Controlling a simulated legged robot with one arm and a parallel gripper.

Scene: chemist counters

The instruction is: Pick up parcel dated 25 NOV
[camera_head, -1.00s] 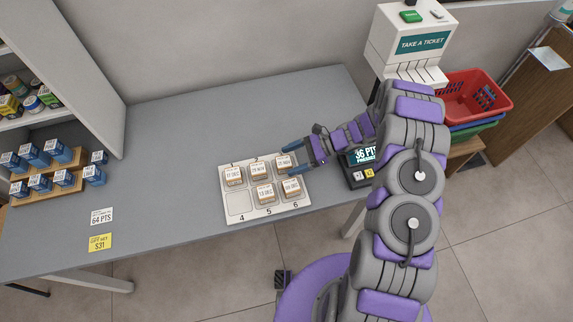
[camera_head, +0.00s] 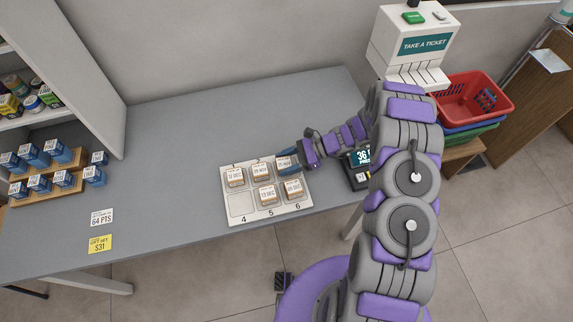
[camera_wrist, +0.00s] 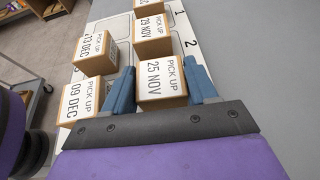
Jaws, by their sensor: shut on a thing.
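The parcel dated 25 NOV (camera_wrist: 163,81) is a small tan box with a white label. It sits between the two blue fingers of my gripper (camera_wrist: 162,88) in the wrist view, and the gripper is shut on it. In the head view my gripper (camera_head: 287,159) is at the tray's back right slot, where its fingers partly hide the parcel. The pale numbered tray (camera_head: 240,204) lies on the grey counter. I cannot tell whether the parcel is lifted off the tray.
Parcels dated 29 NOV (camera_wrist: 152,33), 13 DEC (camera_wrist: 94,52) and 09 DEC (camera_wrist: 82,97) stand close by. A 17 DEC parcel (camera_head: 235,177) is at the tray's back left; slot 4 is empty. A ticket machine (camera_head: 412,45) and red basket (camera_head: 472,98) stand right.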

